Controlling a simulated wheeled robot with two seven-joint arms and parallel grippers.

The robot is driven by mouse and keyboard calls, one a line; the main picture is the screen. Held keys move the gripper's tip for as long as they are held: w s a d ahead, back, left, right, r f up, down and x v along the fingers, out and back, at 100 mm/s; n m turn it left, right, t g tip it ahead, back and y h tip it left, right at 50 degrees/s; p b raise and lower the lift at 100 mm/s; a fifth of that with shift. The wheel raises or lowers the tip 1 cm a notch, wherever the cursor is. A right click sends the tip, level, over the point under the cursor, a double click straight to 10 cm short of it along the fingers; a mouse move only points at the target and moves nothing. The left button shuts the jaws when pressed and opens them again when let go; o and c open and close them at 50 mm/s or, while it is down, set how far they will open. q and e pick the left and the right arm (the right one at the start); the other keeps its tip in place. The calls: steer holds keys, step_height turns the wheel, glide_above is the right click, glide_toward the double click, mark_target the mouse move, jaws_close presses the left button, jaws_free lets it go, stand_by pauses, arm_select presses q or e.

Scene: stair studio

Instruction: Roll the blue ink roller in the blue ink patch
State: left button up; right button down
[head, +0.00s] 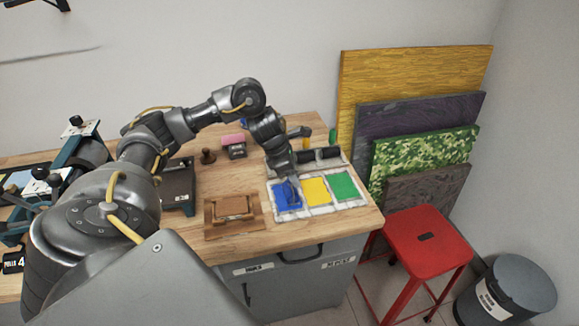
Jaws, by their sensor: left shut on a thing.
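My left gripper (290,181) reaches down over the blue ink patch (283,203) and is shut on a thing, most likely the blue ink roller. That thing is mostly hidden by the gripper, and I cannot tell whether it touches the ink. The blue patch is the left one on a pale ink slab (322,209), beside a yellow patch (316,190) and a green patch (342,186). Behind the slab is a rack with two dark rollers (330,153); a green handle (332,136) stands there. My right gripper is not in view.
A brown wooden block in a frame (233,213) lies left of the slab. A pink-topped item (234,143) and a small dark stamp (208,156) stand behind. A red stool (427,240) and a grey bin (508,290) stand right of the bench.

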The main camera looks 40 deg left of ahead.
mark_target(289, 189)
arm_select(q)
steer(key=shift+w+d, duration=0.2)
steer(key=shift+w, duration=0.05)
steer(key=shift+s+a, duration=0.65)
steer(key=shift+s, duration=0.35)
steer(key=shift+s+a, duration=0.1)
steer(key=shift+s+a+b, duration=0.45)
steer(key=shift+s+a, duration=0.1)
steer(key=shift+s, duration=0.2)
steer(key=shift+r, duration=0.15)
step_height(289, 189, up, 7)
steer(key=p, duration=0.5)
steer(key=shift+p, duration=0.35)
